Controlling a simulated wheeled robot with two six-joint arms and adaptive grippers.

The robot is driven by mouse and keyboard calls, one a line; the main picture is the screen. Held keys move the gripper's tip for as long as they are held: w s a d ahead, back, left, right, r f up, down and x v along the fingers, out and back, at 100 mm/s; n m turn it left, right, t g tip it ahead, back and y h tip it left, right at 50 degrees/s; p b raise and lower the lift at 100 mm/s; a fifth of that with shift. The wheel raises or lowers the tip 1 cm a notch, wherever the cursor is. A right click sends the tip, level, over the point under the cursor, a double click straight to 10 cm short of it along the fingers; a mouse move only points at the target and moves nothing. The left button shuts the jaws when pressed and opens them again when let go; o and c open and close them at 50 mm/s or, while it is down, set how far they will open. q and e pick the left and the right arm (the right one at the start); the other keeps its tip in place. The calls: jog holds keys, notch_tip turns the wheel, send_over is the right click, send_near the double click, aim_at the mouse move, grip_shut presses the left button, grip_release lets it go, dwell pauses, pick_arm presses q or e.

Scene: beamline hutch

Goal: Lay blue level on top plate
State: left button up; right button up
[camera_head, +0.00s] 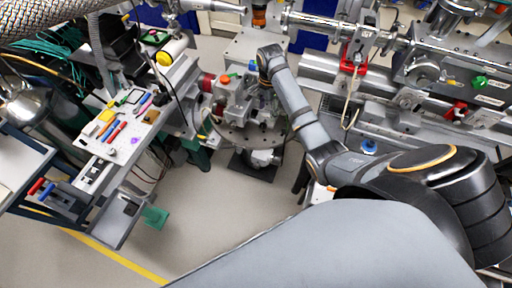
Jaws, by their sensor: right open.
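My right arm reaches in from the lower right, and its wrist is over the round instrument stage in the middle. My right gripper (265,92) points down there, small and partly hidden by the wrist; it is open. A small blue piece (252,66) shows just left of the wrist, close to the gripper; I cannot tell if it is the blue level. A blue bar (118,131) lies among tools on the tray at left. The top plate may be part of the stage (226,134), but I cannot make it out clearly. My left gripper is not in view.
The tray at left (98,150) holds several coloured tools. A cart with red and blue handles (42,190) stands at lower left. Beamline pipes and rails (425,125) fill the right.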

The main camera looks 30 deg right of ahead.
jog(key=s+a+f+n+b, duration=0.5)
jog(key=a+f+n, duration=0.3)
jog(key=f+n, duration=0.3)
notch_tip(320, 180, down, 2)
jog(key=shift+s+a+f, duration=0.1)
jog(key=shift+s+a, duration=0.05)
jog(key=shift+a, duration=0.05)
jog(key=s+d+f+n+b, duration=0.1)
jog(key=s+f, duration=0.5)
jog(key=f, duration=0.7)
jog(key=s+d+f+n+b, duration=0.1)
jog(key=s+d+f+n, duration=0.1)
jog(key=s+f, duration=0.75)
jog(key=s+d+f+n, duration=0.1)
jog(key=s+f, duration=0.7)
jog(key=s, duration=0.3)
jog(key=s+d+f+n+t, duration=0.1)
jog(key=s+f+n, duration=0.1)
jog(key=s+f, duration=0.6)
jog(key=s, duration=0.3)
jog(key=shift+s+d+f+h+b, duration=0.2)
jog(key=shift+d+h+b, duration=0.1)
jog(key=shift+b, duration=0.1)
